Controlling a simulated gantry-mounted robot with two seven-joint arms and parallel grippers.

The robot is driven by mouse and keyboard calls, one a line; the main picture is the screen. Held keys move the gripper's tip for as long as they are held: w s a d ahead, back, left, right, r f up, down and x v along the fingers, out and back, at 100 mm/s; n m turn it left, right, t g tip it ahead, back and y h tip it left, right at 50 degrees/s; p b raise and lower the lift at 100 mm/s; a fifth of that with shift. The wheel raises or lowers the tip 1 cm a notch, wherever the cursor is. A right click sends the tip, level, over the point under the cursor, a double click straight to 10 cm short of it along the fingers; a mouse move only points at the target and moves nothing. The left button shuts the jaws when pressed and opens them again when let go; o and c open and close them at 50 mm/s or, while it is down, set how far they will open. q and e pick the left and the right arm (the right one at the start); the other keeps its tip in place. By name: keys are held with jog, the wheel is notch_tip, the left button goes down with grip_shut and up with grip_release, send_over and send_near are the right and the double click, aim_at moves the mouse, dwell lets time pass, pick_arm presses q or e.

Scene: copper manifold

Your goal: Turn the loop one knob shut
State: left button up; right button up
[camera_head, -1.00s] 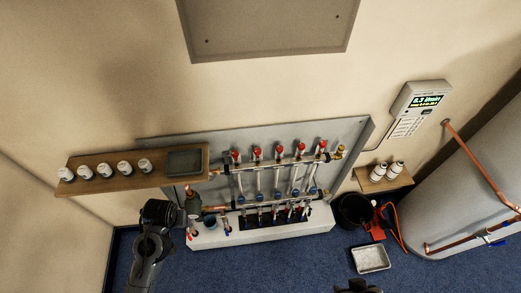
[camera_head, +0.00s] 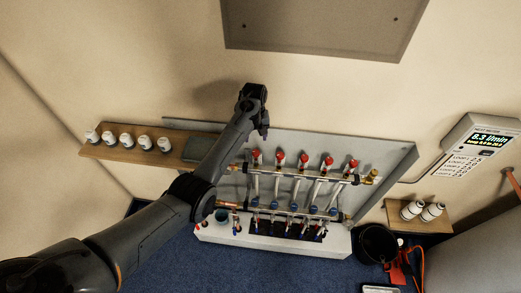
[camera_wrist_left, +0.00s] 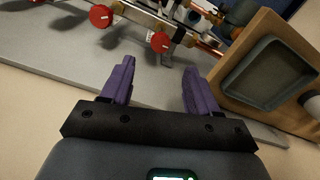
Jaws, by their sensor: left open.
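The copper manifold has a row of several red knobs along its upper bar. The leftmost red knob (camera_head: 255,155) is closest to my left gripper; which knob is loop one is not readable. In the left wrist view, the red knob nearest the shelf (camera_wrist_left: 160,42) lies just beyond the fingertips, with another red knob (camera_wrist_left: 101,15) to its left. My left gripper (camera_head: 263,131) is in front of the wall panel, above the leftmost knob. In the wrist view the purple fingers (camera_wrist_left: 157,70) are open and empty, apart from the knobs. My right gripper is out of view.
A wooden shelf (camera_head: 123,154) with white-capped bottles and a grey tray (camera_head: 205,148) stands left of the manifold. Blue caps (camera_head: 291,207) line the lower bar. A wall meter (camera_head: 487,143) hangs at right, above a small shelf (camera_head: 391,216). A black bucket (camera_head: 377,243) stands on the floor.

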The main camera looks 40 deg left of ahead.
aim_at(256, 152)
pick_arm(q)
notch_tip(256, 152, down, 9)
dwell(0.4)
jog(key=c, duration=1)
jog(key=shift+c, duration=0.2)
